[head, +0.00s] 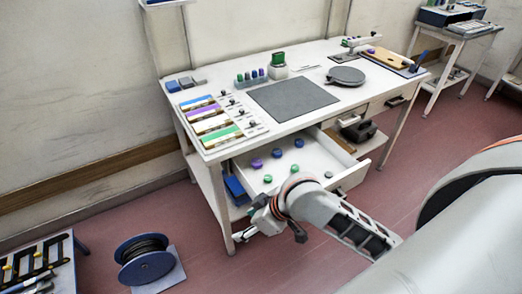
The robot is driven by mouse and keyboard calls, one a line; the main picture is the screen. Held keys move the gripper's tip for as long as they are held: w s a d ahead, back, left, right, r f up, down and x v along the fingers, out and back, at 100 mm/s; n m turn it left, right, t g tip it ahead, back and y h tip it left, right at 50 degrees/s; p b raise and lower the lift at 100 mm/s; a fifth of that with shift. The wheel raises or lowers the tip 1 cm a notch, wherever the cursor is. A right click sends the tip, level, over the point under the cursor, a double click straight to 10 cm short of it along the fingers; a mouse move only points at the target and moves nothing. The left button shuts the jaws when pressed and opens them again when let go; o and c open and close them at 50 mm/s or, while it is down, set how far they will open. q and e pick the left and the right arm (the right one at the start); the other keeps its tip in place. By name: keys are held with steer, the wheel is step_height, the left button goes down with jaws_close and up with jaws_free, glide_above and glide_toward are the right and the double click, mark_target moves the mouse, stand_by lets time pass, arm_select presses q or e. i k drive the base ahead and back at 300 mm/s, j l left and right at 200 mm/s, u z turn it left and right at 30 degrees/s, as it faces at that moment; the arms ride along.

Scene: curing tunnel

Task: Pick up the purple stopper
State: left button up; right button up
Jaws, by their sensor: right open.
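The purple stopper (257,164) lies in the open white drawer (345,172) of the workbench, near the drawer's left end. Blue stoppers (277,153) and green stoppers (268,179) lie around it, apart from it. My right gripper (250,219) is at the front left of the drawer, nearer to me than the purple stopper and not touching it. It is open and appears empty. My right arm comes in from the right and hides part of the drawer's front. My left gripper is not in view.
The white bench top (220,88) holds a grey mat (293,97), coloured strips (211,122), a rack of stoppers (252,77) and a round dark plate (346,76). A cable reel (146,260) stands on the floor at lower left.

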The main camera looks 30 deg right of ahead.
mark_target(256, 162)
steer(key=i+l, duration=0.4)
steer(key=l, duration=0.15)
steer(key=i+l, duration=0.35)
steer(key=l, duration=0.2)
